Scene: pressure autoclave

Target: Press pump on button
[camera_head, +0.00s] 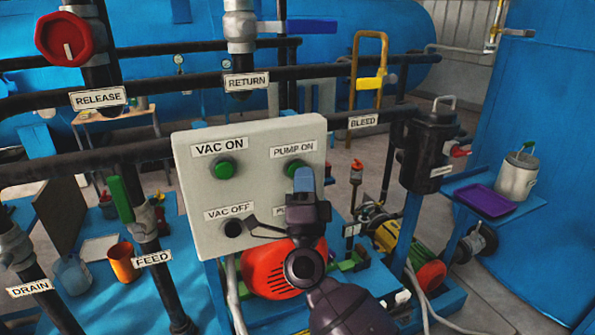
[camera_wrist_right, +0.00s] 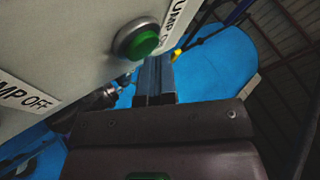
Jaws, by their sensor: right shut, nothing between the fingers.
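The pump on button (camera_head: 294,169) is a round green button on the light grey control panel (camera_head: 255,207), under the label "PUMP ON" (camera_head: 293,149). In the right wrist view the green button (camera_wrist_right: 137,42) stands out from the panel, close by the fingers. My right gripper (camera_head: 304,180) is shut and empty, with its fingertips just below and right of the button in the head view. I cannot tell whether they touch it. My right gripper also shows in the wrist view (camera_wrist_right: 156,72). It hides most of the lower right label and the button there. My left gripper is not in view.
The panel also has a green "VAC ON" button (camera_head: 222,168) and a black "VAC OFF" button (camera_head: 233,228). Black pipes with a red valve handle (camera_head: 68,38) run behind and left. A black cylinder (camera_head: 428,150) stands right. A red motor (camera_head: 268,270) sits below the panel.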

